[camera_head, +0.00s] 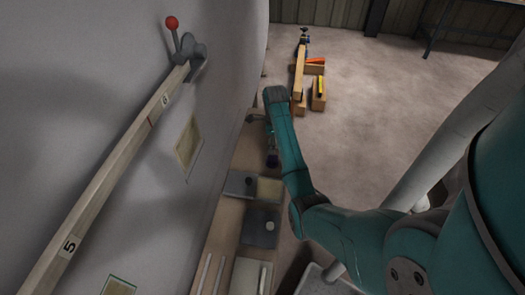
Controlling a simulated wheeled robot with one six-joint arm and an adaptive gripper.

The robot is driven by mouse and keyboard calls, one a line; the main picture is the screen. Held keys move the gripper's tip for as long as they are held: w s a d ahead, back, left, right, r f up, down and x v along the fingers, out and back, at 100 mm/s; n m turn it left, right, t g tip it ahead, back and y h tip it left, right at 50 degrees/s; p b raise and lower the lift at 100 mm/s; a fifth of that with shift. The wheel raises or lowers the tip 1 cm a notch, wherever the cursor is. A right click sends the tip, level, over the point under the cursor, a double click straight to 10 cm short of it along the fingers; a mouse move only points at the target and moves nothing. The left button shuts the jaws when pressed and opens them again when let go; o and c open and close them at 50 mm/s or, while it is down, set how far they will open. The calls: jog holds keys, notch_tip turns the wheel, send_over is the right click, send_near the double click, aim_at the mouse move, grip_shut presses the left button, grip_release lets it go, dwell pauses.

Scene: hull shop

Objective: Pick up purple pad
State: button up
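I cannot clearly make out a purple pad. A small dark, bluish-purple thing (272,160) shows just left of my teal arm, over the narrow wooden bench; it may be the pad, but it is too small and dark to be sure. My gripper (268,142) appears to be just above that dark thing, at the end of my arm and partly hidden by it. I cannot tell whether its fingers are open, shut or touching the thing.
The bench (226,215) runs along the grey hull wall (150,210) and holds grey trays (260,228) and pale rods (206,270). A numbered wooden beam (120,165) is on the wall. Wooden blocks (318,95) stand on the floor beyond.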

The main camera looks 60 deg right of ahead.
aim_at(272, 158)
jog(key=shift+w+d+f, duration=0.2)
jog(key=shift+w, duration=0.05)
jog(key=shift+s+f, duration=0.2)
jog(key=shift+f, duration=4.95)
jog(key=c, duration=1.3)
